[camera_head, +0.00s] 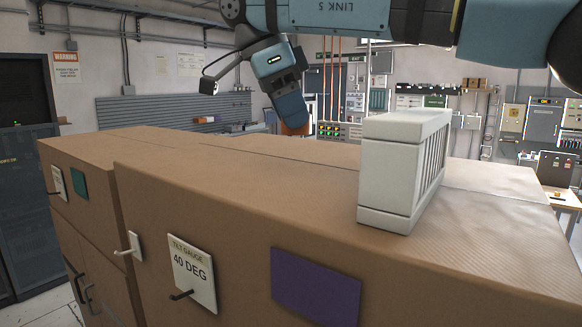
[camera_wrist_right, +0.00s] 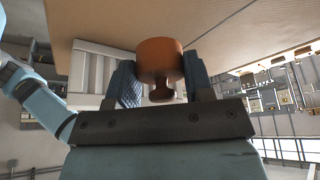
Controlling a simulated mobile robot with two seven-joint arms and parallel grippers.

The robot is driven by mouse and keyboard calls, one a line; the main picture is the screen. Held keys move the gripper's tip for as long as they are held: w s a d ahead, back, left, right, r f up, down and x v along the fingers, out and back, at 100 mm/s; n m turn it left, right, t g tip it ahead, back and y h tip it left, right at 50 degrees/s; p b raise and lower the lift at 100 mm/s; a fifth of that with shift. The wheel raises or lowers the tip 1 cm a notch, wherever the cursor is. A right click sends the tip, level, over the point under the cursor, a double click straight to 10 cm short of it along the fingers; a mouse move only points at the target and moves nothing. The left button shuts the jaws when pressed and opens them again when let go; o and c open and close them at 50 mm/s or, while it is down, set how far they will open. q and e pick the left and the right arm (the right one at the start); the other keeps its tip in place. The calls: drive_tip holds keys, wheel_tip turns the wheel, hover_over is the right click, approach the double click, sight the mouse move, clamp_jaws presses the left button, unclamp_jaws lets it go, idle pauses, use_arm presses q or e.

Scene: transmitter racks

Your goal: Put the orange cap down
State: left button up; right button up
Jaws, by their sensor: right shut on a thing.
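The orange cap (camera_wrist_right: 160,58) is a short round disc with a dark stem, held between the two blue fingers of my right gripper (camera_wrist_right: 158,84). In the head view, my right gripper (camera_head: 292,112) points down near the far edge of the brown cabinet top (camera_head: 250,180), with the cap (camera_head: 297,129) partly showing at its tips. I cannot tell whether the cap touches the cabinet top. My left gripper is not in view.
A white slatted box (camera_head: 392,175) stands upright on the cabinet top, right of and nearer than my right gripper. The top left of it is clear. The front carries a tilt gauge label (camera_head: 192,268), a purple panel (camera_head: 315,287) and a light switch-like handle (camera_head: 133,246).

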sight(298, 184)
wheel_tip(298, 184, down, 2)
drive_tip(key=shift+f, duration=0.15)
drive_tip(key=shift+s+a+f, duration=0.1)
drive_tip(key=shift+s+f, duration=0.05)
drive_tip(key=shift+f, duration=0.45)
drive_tip(key=shift+s+f, duration=0.15)
drive_tip(key=shift+f, duration=0.45)
wheel_tip(298, 184, down, 3)
drive_tip(key=shift+w+f+p, duration=0.15)
drive_tip(key=shift+f+p, duration=0.05)
drive_tip(key=shift+p, duration=0.3)
drive_tip(key=o, duration=0.9)
